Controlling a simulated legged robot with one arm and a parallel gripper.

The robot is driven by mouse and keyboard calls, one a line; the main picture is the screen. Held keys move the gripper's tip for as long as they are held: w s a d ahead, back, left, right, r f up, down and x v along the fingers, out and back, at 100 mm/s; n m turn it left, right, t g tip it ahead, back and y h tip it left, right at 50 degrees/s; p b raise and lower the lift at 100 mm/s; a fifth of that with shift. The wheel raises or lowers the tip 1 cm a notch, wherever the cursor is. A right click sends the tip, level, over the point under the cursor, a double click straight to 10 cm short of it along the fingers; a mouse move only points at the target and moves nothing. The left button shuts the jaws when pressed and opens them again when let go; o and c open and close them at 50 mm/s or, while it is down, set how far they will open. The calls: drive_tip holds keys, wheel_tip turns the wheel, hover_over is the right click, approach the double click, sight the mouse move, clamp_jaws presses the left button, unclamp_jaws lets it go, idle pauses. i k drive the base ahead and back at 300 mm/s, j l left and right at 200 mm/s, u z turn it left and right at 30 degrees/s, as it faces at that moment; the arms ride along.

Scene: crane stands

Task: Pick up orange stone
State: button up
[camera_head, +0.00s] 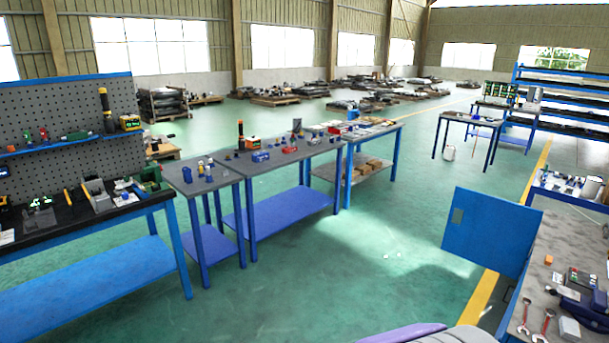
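I cannot make out an orange stone for certain. A tiny orange-tan object (548,260) lies on the grey bench at the right edge; it is too small to identify. Several small items, some blue and some reddish, stand on the grey tables in the middle, such as a red item (290,149) and a blue item (261,156). Which of them, if any, is a stone I cannot tell. My gripper is not in view.
A workbench with a pegboard (60,110) stands at left. Blue-legged tables (210,183) run towards the back. An open blue cabinet door (490,232) juts out beside the right bench (565,235), which holds wrenches (525,315). The green floor (350,265) between is clear.

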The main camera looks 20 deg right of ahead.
sight(548, 260)
drive_tip(key=i+l+z, duration=0.25)
drive_tip(key=i+z, duration=0.55)
drive_tip(key=i, duration=0.2)
drive_tip(key=i+z, duration=0.4)
drive_tip(key=i+j+z, duration=0.25)
drive_tip(key=i+z, duration=0.15)
drive_tip(key=i, duration=0.2)
drive_tip(key=i+z, duration=0.35)
drive_tip(key=i, duration=0.3)
drive_tip(key=i+j+z, duration=0.15)
drive_tip(key=i+z, duration=0.15)
drive_tip(key=i, duration=0.35)
